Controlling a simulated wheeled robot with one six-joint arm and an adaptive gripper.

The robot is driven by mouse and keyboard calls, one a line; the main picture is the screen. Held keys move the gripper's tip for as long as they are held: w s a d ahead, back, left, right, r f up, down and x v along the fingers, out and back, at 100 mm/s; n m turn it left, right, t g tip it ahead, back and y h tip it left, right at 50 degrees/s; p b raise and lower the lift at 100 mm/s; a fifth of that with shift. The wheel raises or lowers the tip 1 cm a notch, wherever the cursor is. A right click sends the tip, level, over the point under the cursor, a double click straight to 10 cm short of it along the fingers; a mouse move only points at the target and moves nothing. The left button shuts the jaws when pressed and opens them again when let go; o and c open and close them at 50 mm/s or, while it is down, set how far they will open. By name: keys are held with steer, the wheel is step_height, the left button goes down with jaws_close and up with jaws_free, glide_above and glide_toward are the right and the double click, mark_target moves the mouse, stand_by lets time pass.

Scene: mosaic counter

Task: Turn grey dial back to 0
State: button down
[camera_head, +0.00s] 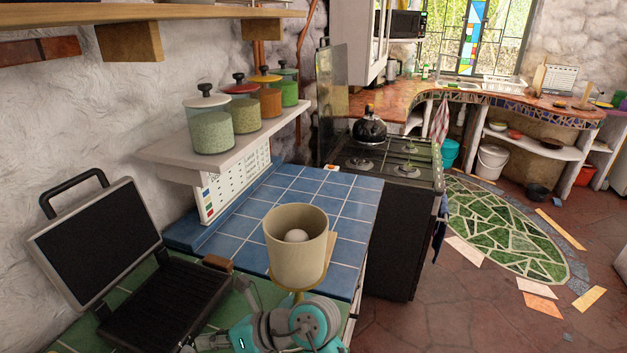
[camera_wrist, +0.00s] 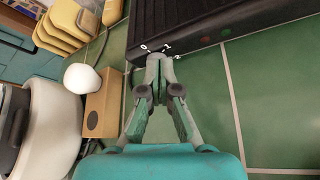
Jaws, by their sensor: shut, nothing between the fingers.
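A black contact grill (camera_head: 165,305) with its lid raised stands at the lower left in the head view. Its dark front side (camera_wrist: 215,18) crosses the top of the wrist view, with white marks 0, 1 and 2 on it. My gripper (camera_wrist: 160,64) has its fingers together, with the tips right at these marks. The grey dial is largely or wholly hidden by the fingertips, and I cannot tell its pointer position or whether the tips touch it. In the head view my teal and grey arm shows at the bottom, right of the grill.
Green tiles (camera_wrist: 275,90) right of the fingers are clear.

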steer(key=shift+w+a, duration=0.15)
steer(key=shift+a, duration=0.45)
steer(key=shift+f, duration=0.2)
stand_by(0.4)
steer(key=shift+s, duration=0.25)
steer(key=shift+w+r, duration=0.1)
steer(key=shift+r, duration=0.1)
steer(key=shift+w+r, duration=0.1)
steer(key=shift+r, duration=0.1)
steer(key=shift+s+d, duration=0.35)
steer(key=shift+d, duration=0.6)
steer(key=shift+s+d, duration=0.3)
steer(key=shift+d, duration=0.65)
steer(key=shift+s+d, duration=0.35)
steer(key=shift+d, duration=0.6)
